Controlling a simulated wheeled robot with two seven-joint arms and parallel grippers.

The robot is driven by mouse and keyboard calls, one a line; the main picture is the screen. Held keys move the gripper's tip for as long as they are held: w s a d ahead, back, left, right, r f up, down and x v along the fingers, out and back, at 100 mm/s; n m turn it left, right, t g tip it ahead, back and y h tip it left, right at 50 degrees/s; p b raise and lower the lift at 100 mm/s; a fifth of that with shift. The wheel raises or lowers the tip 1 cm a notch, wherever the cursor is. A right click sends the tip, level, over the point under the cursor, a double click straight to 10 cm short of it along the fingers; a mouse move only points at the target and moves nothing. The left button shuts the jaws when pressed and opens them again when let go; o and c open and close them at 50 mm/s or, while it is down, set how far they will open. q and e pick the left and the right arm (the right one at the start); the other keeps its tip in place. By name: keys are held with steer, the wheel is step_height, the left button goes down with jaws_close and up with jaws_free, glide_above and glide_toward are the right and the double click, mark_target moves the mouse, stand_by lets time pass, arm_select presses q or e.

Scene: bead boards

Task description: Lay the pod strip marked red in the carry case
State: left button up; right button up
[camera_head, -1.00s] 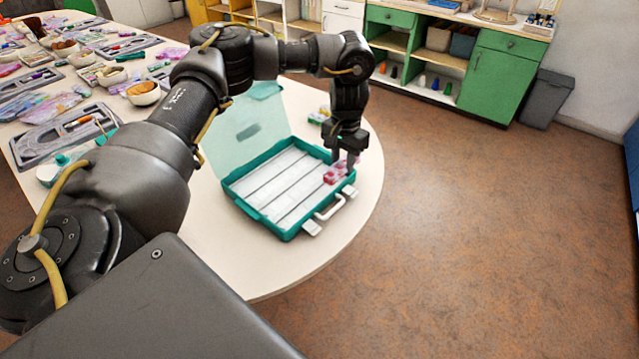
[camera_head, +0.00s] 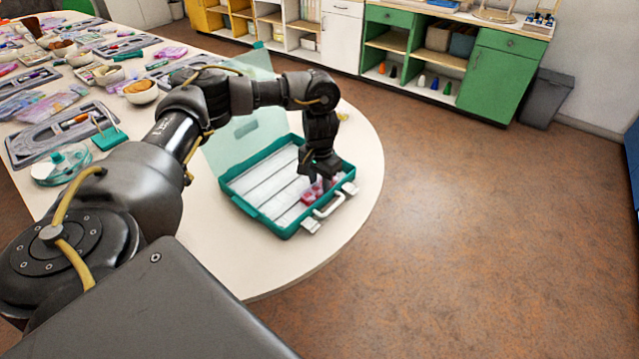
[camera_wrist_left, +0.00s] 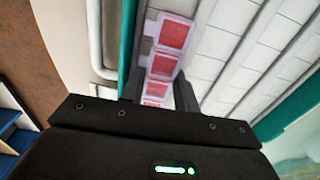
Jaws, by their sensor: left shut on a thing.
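The carry case (camera_head: 240,205) lies open on the table, teal with white long compartments; its clear teal lid (camera_head: 222,158) stands up at the back. The pod strip marked red (camera_head: 308,197) has clear pods with red squares; it also shows in the left wrist view (camera_wrist_left: 163,65). My left gripper (camera_head: 318,178), also in the left wrist view (camera_wrist_left: 158,92), is shut on the strip at the case's front-right side, near the handle (camera_head: 329,206). The strip lines up with the compartment beside the front wall. Whether it touches the floor I cannot tell. My right gripper is not in view.
The round white table end (camera_head: 360,150) is bare right of the case. Grey trays (camera_head: 60,133), bowls (camera_head: 141,92) and bead bags crowd the table's left. A green stand (camera_head: 108,138) and a clear round container (camera_head: 62,165) are left of my arm.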

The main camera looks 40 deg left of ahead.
mark_target(320, 185)
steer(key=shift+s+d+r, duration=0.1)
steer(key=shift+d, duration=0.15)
arm_select(q)
steer(key=o, duration=0.8)
